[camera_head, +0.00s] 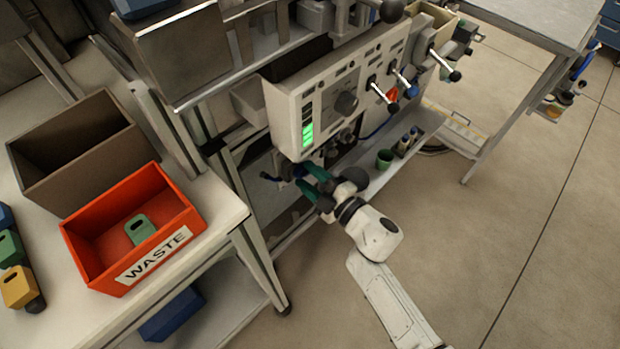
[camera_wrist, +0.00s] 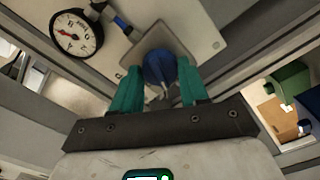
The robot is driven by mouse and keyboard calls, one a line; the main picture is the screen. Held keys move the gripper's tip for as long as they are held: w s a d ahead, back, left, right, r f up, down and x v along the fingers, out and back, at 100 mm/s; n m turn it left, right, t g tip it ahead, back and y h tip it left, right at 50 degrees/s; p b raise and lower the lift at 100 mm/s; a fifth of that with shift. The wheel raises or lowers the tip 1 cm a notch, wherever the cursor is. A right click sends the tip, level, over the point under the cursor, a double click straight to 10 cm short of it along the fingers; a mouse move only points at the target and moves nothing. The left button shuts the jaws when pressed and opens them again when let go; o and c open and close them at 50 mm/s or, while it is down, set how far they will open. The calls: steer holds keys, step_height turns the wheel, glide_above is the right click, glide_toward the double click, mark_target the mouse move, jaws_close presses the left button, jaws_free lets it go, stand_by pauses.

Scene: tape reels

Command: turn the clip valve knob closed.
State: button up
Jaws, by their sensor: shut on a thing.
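The clip valve knob (camera_wrist: 160,66) is blue and shows in the wrist view in front of a square grey plate. My gripper (camera_wrist: 158,82) has its two green fingers on either side of the knob and is shut on it. In the head view my gripper (camera_head: 312,180) reaches under the front panel of the machine. There the knob is mostly hidden by the fingers and wrist, and its turn angle is hard to tell.
A round gauge (camera_wrist: 76,33) sits left of the knob. Above my gripper is the control panel (camera_head: 290,115) with levers and a green lit indicator (camera_head: 307,134). A green cup (camera_head: 384,159) stands on the shelf at right. A red waste bin (camera_head: 190,222) stands on the left table.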

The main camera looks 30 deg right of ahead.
steer(key=shift+f+n+b, duration=0.1)
steer(key=shift+n+b, duration=0.6)
steer(key=shift+n, duration=1.5)
steer(key=o, duration=1.1)
steer(key=shift+c, duration=0.2)
steer(key=v, duration=1)
steer(key=shift+s, duration=0.4)
steer(key=shift+d, duration=0.1)
